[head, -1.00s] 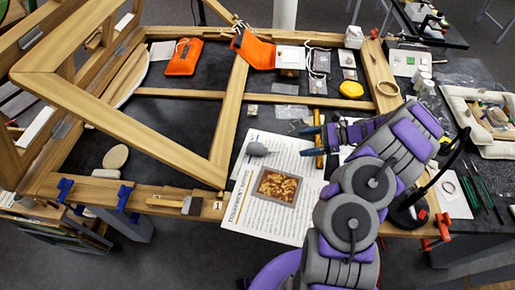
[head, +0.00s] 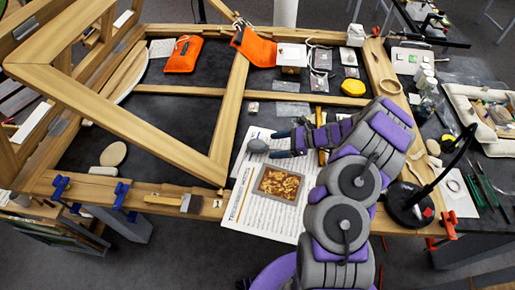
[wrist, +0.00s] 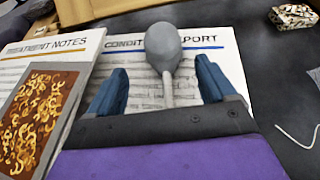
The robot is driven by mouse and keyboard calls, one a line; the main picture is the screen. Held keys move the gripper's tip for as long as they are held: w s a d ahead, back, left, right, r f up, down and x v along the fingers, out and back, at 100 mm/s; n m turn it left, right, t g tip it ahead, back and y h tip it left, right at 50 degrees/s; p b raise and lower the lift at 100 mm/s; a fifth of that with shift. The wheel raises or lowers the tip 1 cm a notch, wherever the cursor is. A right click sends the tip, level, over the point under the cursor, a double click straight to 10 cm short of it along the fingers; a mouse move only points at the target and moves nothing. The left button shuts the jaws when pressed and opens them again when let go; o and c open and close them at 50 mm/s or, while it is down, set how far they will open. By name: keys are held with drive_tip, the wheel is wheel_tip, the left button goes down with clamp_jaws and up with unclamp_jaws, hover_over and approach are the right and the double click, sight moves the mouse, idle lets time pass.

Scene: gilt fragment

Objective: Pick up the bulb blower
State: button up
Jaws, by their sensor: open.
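The bulb blower is a grey bulb (wrist: 163,46) with a thin pale nozzle. It lies on printed sheets, and its nozzle points toward my gripper in the wrist view. The bulb also shows in the head view (head: 257,146), just left of my gripper (head: 283,143). In the wrist view my gripper (wrist: 160,84) is open, with one blue finger on each side of the nozzle. The bulb lies just beyond the fingertips. I cannot tell whether the fingers touch the sheets.
A gilt fragment (head: 279,185) lies on the sheets (head: 250,218) close by. A wooden frame (head: 150,130) rises at left. A black lamp (head: 405,205) stands to the right of my arm. Orange pouches (head: 183,54) and a yellow object (head: 353,87) lie farther back.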

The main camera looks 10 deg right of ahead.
sight(265, 148)
drive_tip(key=x, duration=0.1)
drive_tip(key=b+x, duration=0.1)
drive_tip(key=x, duration=0.2)
drive_tip(key=shift+w+f+b, duration=0.3)
drive_tip(key=shift+f, duration=0.05)
drive_tip(key=shift+a, duration=0.2)
